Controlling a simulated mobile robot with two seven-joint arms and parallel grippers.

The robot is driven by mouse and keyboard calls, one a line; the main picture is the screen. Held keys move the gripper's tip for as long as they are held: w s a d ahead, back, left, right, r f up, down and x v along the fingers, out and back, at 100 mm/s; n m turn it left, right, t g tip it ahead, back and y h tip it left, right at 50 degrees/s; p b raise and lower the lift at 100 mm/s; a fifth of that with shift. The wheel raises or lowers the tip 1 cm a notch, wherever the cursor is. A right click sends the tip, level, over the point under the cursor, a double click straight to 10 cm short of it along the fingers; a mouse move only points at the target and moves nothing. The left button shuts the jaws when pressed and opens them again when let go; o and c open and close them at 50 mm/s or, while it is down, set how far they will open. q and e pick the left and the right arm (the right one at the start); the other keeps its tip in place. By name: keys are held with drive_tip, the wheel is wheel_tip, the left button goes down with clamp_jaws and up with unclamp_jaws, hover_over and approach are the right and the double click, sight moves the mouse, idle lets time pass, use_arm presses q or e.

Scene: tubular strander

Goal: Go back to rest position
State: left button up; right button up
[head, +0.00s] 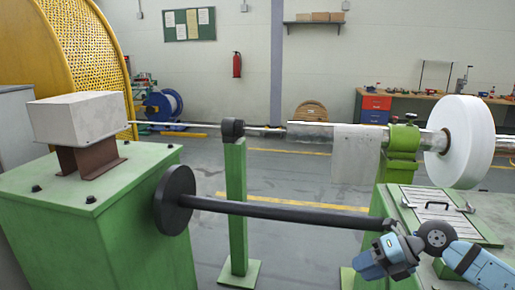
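My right arm comes in at the lower right, with blue links and a dark round joint. My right gripper (390,225) is small at the end of this arm, by the right end of a long black bar (290,211). The bar runs from a black disc (174,200) on the green cabinet. I cannot tell whether the gripper touches the bar or only overlaps it in the picture, nor whether its fingers are open or shut. My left gripper is not in view.
A green cabinet (100,225) with a grey block (85,117) stands at left. A green post (236,205) stands mid-floor. A white roll (465,142) sits on a metal shaft at right, above a green machine with a hatch (437,213). Floor behind is mostly clear.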

drive_tip(key=s+a+f+m+t+y, duration=0.2)
drive_tip(key=s+a+m+t+y, duration=0.1)
drive_tip(key=a+m+t, duration=0.25)
drive_tip(key=s+a+f+m+t+y, duration=0.2)
drive_tip(key=a+m+t+y, duration=0.15)
drive_tip(key=a+m, duration=0.3)
drive_tip(key=s+d+f+m+g+h, duration=0.1)
drive_tip(key=s+f+m+h, duration=0.6)
drive_tip(key=s+f+m, duration=0.3)
drive_tip(key=s+f+m+h, duration=0.65)
drive_tip(key=f+m, duration=0.45)
drive_tip(key=f, duration=0.2)
use_arm(q)
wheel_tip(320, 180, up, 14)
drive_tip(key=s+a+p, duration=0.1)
drive_tip(key=p, duration=1.5)
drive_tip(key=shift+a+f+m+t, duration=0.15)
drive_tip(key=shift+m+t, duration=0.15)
use_arm(e)
wheel_tip(320, 180, up, 14)
drive_tip(key=s+d+n, duration=0.1)
drive_tip(key=shift+s, duration=0.2)
drive_tip(key=shift+d+r, duration=0.1)
